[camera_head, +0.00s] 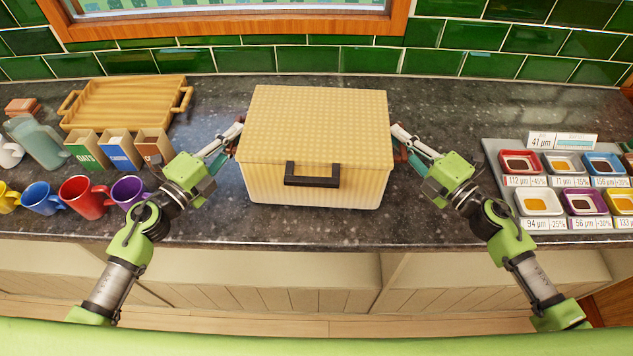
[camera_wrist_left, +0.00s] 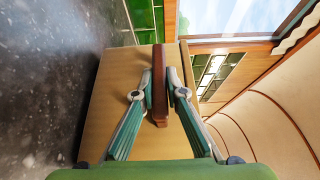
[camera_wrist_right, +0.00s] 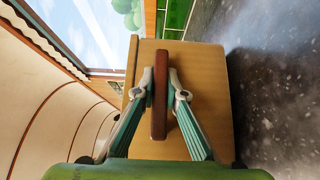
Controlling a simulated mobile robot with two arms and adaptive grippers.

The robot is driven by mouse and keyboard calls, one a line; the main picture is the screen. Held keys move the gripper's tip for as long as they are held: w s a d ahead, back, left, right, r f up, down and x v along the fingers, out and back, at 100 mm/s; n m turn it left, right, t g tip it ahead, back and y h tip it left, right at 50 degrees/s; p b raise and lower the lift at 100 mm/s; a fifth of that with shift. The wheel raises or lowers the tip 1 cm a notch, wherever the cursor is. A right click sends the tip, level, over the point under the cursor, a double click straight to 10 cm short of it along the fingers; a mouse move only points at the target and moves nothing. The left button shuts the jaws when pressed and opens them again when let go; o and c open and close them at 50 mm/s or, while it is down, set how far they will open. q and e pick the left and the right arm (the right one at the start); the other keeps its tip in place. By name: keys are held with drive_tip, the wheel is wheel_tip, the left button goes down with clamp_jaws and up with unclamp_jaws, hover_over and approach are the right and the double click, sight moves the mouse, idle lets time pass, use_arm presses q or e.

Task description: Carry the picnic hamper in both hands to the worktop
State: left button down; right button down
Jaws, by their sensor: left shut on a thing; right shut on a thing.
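The picnic hamper (camera_head: 316,125) is a pale yellow wicker-textured box with a lid and a dark front handle. It sits on or just over the dark speckled worktop (camera_head: 430,215), in the middle of the head view; I cannot tell a small gap. My left gripper (camera_head: 236,140) is shut on the brown handle (camera_wrist_left: 160,85) on the hamper's left side. My right gripper (camera_head: 398,146) is shut on the brown handle (camera_wrist_right: 160,95) on its right side. Both wrist views show the fingers on either side of a handle. The hamper looks level.
On the left stand several coloured mugs (camera_head: 82,198), small labelled boxes (camera_head: 119,150), a glass jug (camera_head: 38,142) and a wooden tray (camera_head: 130,100). On the right is a grey board (camera_head: 492,155) with several coloured dishes. Green tiles (camera_head: 305,60) line the back wall.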

use_arm(q)
drive_tip(key=shift+f+b, duration=0.4)
use_arm(e)
drive_tip(key=shift+f, duration=0.4)
use_arm(q)
drive_tip(key=c, duration=2.4)
unclamp_jaws()
drive_tip(key=shift+f, duration=0.2)
use_arm(e)
drive_tip(key=c, duration=2.4)
unclamp_jaws()
drive_tip(key=shift+f, duration=0.2)
use_arm(q)
drive_tip(key=o, duration=0.4)
drive_tip(key=shift+c, duration=0.2)
use_arm(e)
drive_tip(key=o, duration=0.3)
use_arm(q)
drive_tip(key=shift+s+r, duration=0.1)
drive_tip(key=shift+r, duration=0.05)
use_arm(e)
drive_tip(key=shift+s+r, duration=0.1)
